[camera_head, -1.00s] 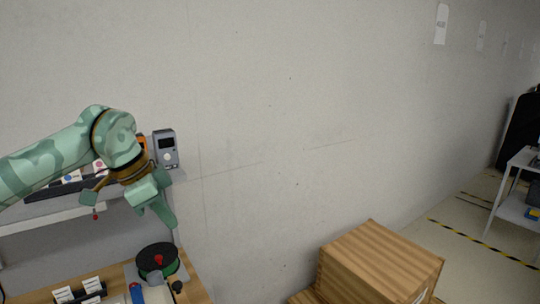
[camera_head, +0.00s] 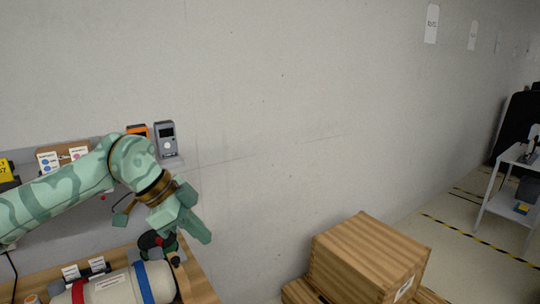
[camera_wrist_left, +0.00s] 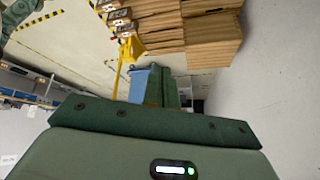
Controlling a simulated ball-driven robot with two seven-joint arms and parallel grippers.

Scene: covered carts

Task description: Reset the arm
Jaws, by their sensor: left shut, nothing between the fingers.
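My left arm comes in from the left in the head view, with green camouflage-like markings. Its gripper (camera_head: 200,228) hangs past the right edge of the wooden bench, in front of the grey wall. The fingers lie together and hold nothing. In the left wrist view the closed fingers (camera_wrist_left: 155,86) point out over the floor, towards stacked wooden boxes. My right gripper does not show in either view.
A wooden bench (camera_head: 203,290) holds a white cylinder (camera_head: 112,290) with red and blue bands and a dark spool (camera_head: 150,243). Grey and orange devices stand on the shelf behind. A wooden crate (camera_head: 368,255) stands at right. A white table (camera_head: 497,190) is far right.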

